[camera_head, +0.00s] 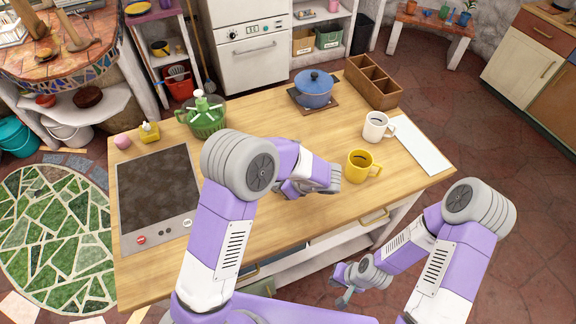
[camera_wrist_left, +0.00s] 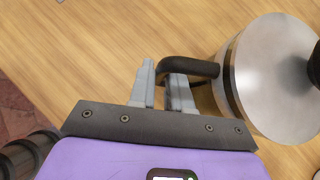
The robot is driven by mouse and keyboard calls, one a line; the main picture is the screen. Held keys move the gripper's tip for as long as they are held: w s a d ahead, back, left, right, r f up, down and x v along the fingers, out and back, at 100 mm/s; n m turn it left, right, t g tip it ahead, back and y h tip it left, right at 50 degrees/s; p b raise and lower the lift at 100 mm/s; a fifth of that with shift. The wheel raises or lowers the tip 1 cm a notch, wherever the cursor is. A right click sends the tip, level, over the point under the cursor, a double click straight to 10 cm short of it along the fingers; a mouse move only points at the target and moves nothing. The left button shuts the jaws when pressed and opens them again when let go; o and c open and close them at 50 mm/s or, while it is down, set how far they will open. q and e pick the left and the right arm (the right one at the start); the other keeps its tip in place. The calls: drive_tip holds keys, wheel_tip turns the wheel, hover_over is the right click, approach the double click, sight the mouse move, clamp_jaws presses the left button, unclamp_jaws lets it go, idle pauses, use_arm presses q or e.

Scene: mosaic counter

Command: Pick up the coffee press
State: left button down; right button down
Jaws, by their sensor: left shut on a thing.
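The coffee press shows in the left wrist view as a round silver lid and body (camera_wrist_left: 275,75) with a black knob at the right edge. Its black curved handle (camera_wrist_left: 195,66) reaches left between the fingers of my left gripper (camera_wrist_left: 163,75), which is shut on it. The press is over the wooden counter; I cannot tell whether it touches it. In the head view my left arm hides the press, and the left fingertips are hidden too. My right gripper (camera_head: 341,283) is open and empty, low beside the counter's front edge.
A white sheet (camera_head: 422,147) lies at the right.

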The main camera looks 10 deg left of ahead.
use_arm(q)
drive_tip(key=shift+w+r, duration=0.1)
wheel_tip(320, 180, up, 10)
drive_tip(key=shift+p, duration=0.4)
idle(0.4)
drive_tip(key=c, duration=1.6)
unclamp_jaws()
clamp_jaws()
drive_tip(key=shift+w, duration=0.1)
